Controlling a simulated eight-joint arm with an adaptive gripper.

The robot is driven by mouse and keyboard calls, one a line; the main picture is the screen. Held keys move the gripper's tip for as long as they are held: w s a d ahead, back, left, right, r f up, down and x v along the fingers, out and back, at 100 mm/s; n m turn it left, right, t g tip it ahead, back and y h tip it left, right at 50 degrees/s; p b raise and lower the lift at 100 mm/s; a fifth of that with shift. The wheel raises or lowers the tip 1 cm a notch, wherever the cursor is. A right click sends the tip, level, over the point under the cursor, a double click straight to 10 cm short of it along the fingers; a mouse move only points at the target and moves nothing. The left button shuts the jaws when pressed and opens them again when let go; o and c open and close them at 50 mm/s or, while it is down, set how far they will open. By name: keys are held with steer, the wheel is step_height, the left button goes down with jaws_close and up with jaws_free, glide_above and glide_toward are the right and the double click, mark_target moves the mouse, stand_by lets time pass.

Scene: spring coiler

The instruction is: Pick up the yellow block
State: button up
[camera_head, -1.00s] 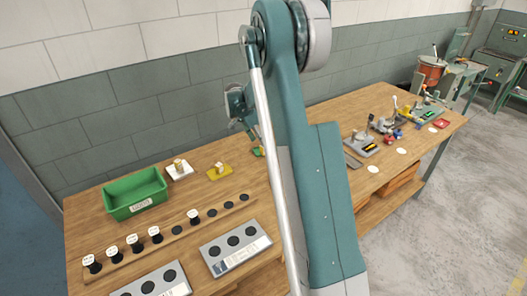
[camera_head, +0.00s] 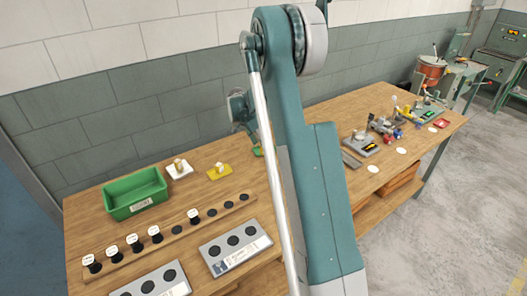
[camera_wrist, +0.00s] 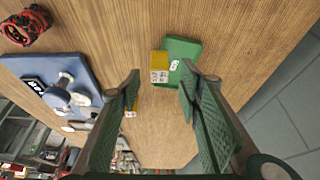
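A yellow block (camera_wrist: 160,62) with a pale, marked front face sits at the left edge of a small green plate (camera_wrist: 187,48) on the wooden table in the wrist view. My gripper (camera_wrist: 160,75) is open, with two green ridged fingers spread apart. The block shows in the gap between the fingertips, beyond them, and neither finger is seen touching it. Another small yellow piece with a pale face (camera_wrist: 131,112) shows beside the left finger, partly covered by it. In the head view my arm hides most of the area around the green plate (camera_head: 257,151).
A blue-grey fixture (camera_wrist: 68,77) with pale knobs and a red-black round object (camera_wrist: 26,26) lie left in the wrist view. The head view shows a green bin (camera_head: 136,208), a white plate (camera_head: 180,173), a yellow plate (camera_head: 220,174) and a row of pegs with caps.

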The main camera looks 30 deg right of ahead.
steer(key=shift+x, duration=2.65)
steer(key=c, duration=1)
steer(key=shift+s+r, duration=0.1)
steer(key=shift+r, duration=4.9)
